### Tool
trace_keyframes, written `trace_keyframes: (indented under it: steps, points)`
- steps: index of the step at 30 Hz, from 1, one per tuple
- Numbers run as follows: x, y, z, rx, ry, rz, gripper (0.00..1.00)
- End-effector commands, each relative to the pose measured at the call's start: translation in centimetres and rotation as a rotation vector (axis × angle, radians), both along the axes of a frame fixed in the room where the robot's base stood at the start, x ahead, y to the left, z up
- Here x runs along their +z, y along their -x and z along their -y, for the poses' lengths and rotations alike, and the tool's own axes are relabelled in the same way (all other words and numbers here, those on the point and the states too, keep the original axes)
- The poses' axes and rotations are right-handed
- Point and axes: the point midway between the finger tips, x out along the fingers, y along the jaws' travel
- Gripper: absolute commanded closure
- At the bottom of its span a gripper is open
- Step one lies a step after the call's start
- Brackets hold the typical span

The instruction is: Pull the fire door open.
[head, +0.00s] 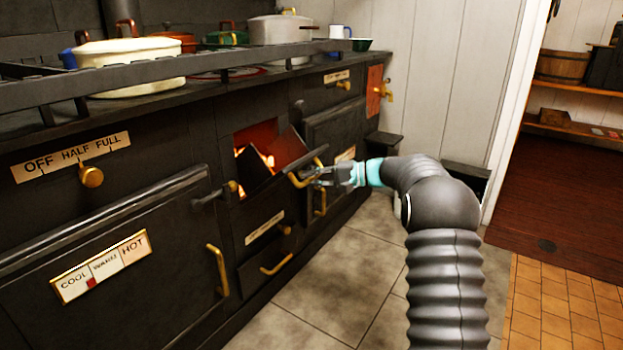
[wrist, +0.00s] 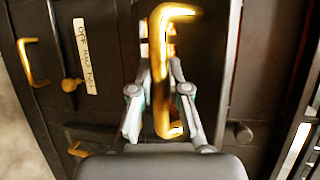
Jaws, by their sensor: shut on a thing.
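The fire door (head: 290,147) is a small dark iron door in the middle of the black stove. It stands partly open, with orange flames and a glowing firebox (head: 262,133) showing beside it. Its brass handle (head: 298,180) sticks out toward the room. My gripper (head: 312,175) is shut on this handle. In the wrist view the brass handle (wrist: 160,75) runs upright between the two fingers of my gripper (wrist: 161,78). The fingers and the handle hide part of the door there.
Other brass handles (head: 218,270) and a lower drawer pull (head: 277,264) stick out from the stove front. Pots, including a cream one (head: 128,66), stand on top. Grey floor tiles (head: 335,290) in front are clear. A doorway lies at the right.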

Motion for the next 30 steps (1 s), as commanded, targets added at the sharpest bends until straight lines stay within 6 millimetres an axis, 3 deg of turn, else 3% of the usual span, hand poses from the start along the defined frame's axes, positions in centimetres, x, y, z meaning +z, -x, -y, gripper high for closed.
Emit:
trace_keyframes:
  steps: [6,7,9,10,22,30]
  points:
    - [0.3,-0.1,0.0,-0.003,-0.001,0.004,1.00]
    - [0.3,-0.1,0.0,-0.003,-0.001,0.004,0.80]
    - [0.3,-0.1,-0.1,-0.002,-0.001,0.004,0.63]
    - [0.3,-0.1,-0.1,-0.001,-0.001,0.004,0.59]
    - [0.2,0.1,0.1,0.001,-0.001,0.002,0.59]
    - [0.9,1.0,4.1,-0.005,0.000,0.002,0.59]
